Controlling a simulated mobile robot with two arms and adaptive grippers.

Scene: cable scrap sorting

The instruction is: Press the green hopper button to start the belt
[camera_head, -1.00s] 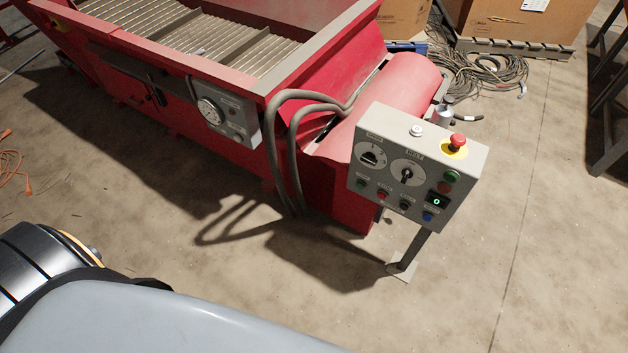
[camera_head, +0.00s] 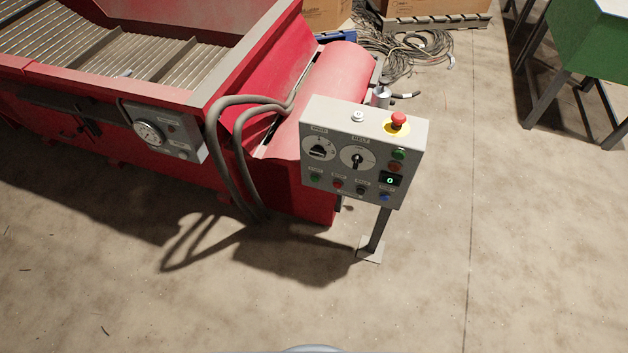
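A grey control box (camera_head: 312,112) stands tilted on a post in front of the red machine. The labels are too small to tell which one is for the hopper. A display (camera_head: 390,180) shows a green 0. A red mushroom button (camera_head: 398,119) on a yellow base is on top. Neither of my grippers is in view, and nothing touches the box.
The red hopper machine (camera_head: 285,185) fills the left and back, with a gauge box (camera_head: 165,133) and thick grey hoses (camera_head: 222,160). The post foot (camera_head: 369,249) stands on the floor. Cables (camera_head: 400,50) lie behind. A green table-like structure (camera_head: 595,45) is at right. The front floor is clear.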

